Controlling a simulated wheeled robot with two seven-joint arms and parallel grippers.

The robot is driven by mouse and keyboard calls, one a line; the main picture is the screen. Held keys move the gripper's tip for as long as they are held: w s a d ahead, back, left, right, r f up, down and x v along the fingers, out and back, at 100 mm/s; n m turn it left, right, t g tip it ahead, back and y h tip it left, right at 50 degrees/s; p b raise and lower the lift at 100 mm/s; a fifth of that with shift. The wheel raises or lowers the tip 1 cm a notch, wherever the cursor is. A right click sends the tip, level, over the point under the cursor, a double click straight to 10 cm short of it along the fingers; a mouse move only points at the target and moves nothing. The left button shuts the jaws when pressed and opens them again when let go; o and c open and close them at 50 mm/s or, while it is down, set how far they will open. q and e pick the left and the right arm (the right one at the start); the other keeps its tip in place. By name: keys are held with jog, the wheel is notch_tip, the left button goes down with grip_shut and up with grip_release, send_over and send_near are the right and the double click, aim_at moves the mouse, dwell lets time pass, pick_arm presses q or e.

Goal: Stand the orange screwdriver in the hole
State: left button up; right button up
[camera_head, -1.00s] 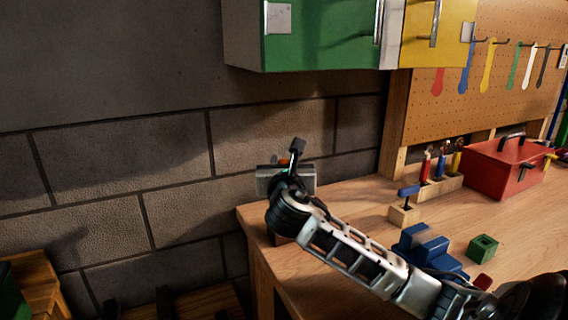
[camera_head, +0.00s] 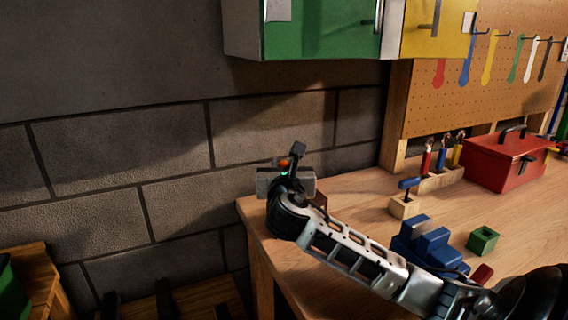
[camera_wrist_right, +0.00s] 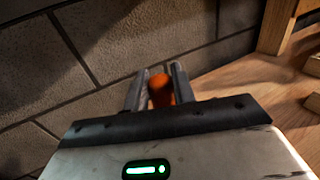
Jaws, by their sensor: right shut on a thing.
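The orange screwdriver shows as a small orange piece (camera_head: 284,163) at my right gripper (camera_head: 290,160), above the left end of the workbench in the head view. In the right wrist view its rounded orange end (camera_wrist_right: 161,90) sits between the two fingers of my right gripper (camera_wrist_right: 159,88), which is shut on it. The rest of the screwdriver is hidden by the gripper. I cannot tell which hole is meant; a green block (camera_head: 482,240) with an opening in its top stands on the bench. My left gripper is not in view.
A small wooden block (camera_head: 405,208) holds a blue-handled tool. Behind it a wooden rack (camera_head: 440,181) holds several tools beside a red toolbox (camera_head: 505,165). A blue vise-like object (camera_head: 428,245) stands near my arm. Green and yellow cabinets (camera_head: 320,35) hang above.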

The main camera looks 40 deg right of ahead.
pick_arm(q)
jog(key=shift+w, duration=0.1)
pick_arm(e)
jog(key=shift+f, duration=0.65)
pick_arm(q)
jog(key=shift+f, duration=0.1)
pick_arm(e)
jog(key=o, duration=1.1)
pick_arm(q)
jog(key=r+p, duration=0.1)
jog(key=p, duration=0.1)
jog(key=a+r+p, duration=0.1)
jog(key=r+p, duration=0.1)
jog(key=p, duration=0.1)
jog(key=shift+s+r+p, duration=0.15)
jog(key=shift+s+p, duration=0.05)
jog(key=shift+p, duration=0.15)
pick_arm(e)
jog(key=v, duration=1.6)
